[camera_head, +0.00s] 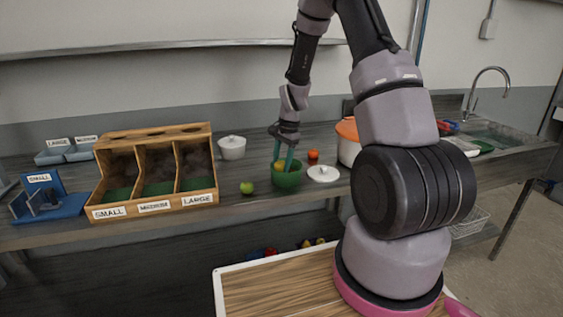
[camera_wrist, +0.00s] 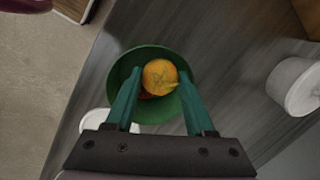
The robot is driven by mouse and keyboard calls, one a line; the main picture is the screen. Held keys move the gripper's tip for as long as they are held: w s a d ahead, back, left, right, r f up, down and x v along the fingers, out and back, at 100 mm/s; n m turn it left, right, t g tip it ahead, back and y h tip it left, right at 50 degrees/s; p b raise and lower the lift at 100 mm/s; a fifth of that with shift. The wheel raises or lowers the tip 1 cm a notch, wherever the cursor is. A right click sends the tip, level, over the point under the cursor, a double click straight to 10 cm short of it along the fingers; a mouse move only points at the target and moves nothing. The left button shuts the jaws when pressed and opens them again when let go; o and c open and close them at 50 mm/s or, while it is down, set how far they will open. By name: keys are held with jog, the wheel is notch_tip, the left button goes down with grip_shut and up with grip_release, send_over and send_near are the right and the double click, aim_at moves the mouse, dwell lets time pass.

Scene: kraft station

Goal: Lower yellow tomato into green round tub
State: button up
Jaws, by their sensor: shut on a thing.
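The yellow tomato (camera_wrist: 160,76) shows orange-yellow between my gripper's (camera_wrist: 160,82) green fingers in the wrist view. My gripper is shut on it. The green round tub (camera_wrist: 152,115) lies around and beneath the tomato in that view. A bit of red-orange shows beside the tomato's lower edge; I cannot tell what it is. In the head view my gripper (camera_head: 284,160) points down at the green tub (camera_head: 288,181) on the counter. The tomato (camera_head: 279,166) shows at the rim there, partly hidden by the fingers. I cannot tell whether it touches the tub.
A green round fruit (camera_head: 247,187) sits left of the tub, a red one (camera_head: 313,154) behind right. A white lid (camera_head: 323,174) lies close on the right. A white pot (camera_head: 232,148) and a wooden sorting box (camera_head: 155,177) stand left, an orange-lidded pot (camera_head: 348,130) right.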

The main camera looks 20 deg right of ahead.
jog(key=shift+f, duration=0.25)
jog(key=o, duration=1.4)
jog(key=s+r+n+t, duration=0.1)
jog(key=s+r, duration=0.1)
jog(key=r, duration=0.8)
jog(key=s+r+n+t, duration=0.1)
jog(key=s+r, duration=0.2)
jog(key=r, duration=0.7)
jog(key=s+r+n+t, duration=0.2)
jog(key=s+r, duration=0.5)
jog(key=s, duration=0.4)
jog(key=s+a+r+n+t, duration=0.1)
jog(key=s+r+n+t, duration=0.1)
jog(key=s+r, duration=0.6)
jog(key=s+n, duration=0.1)
jog(key=s, duration=0.2)
jog(key=shift+r+n, duration=0.15)
jog(key=shift+n, duration=0.25)
